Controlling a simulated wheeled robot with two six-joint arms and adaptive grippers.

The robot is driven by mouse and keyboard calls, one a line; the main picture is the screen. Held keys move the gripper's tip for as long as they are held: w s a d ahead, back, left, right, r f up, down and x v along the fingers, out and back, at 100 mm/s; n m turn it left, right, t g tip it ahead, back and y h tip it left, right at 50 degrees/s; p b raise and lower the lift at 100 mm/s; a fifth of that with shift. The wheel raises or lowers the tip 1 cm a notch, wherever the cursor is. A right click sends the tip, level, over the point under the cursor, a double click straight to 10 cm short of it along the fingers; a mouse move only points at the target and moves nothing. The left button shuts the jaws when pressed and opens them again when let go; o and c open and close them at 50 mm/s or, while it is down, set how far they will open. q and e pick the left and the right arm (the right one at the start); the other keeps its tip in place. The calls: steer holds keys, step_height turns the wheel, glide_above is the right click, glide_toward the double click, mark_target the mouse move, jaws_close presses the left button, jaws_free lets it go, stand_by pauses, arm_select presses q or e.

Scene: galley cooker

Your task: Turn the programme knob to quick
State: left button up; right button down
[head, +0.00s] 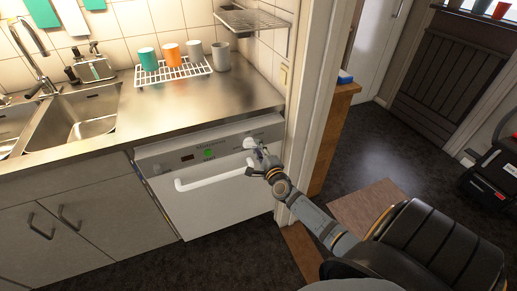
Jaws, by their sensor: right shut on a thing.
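The dishwasher (215,200) is built in under the steel counter, with a white front and a white bar handle (210,179). Its control panel has a small dark display (187,157) and a green button or light (209,153). The programme knob (249,143) is at the panel's right part, pale and partly hidden by my gripper. My right gripper (256,150) is at the knob, shut on it. The knob's pointer and marks are too small to read. My left gripper is not in view.
A sink (85,118) with a tap is at the left. A white rack (174,74) with several cups stands on the counter above the dishwasher. A door frame (312,100) rises close to the right of my right gripper. Dark floor lies open beyond it.

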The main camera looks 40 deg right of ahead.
steer(key=shift+a+f+m+b, duration=0.1)
steer(key=shift+f+m+b, duration=0.2)
steer(key=shift+m, duration=0.7)
steer(key=c, duration=1.2)
jaws_free()
steer(key=v, duration=1.2)
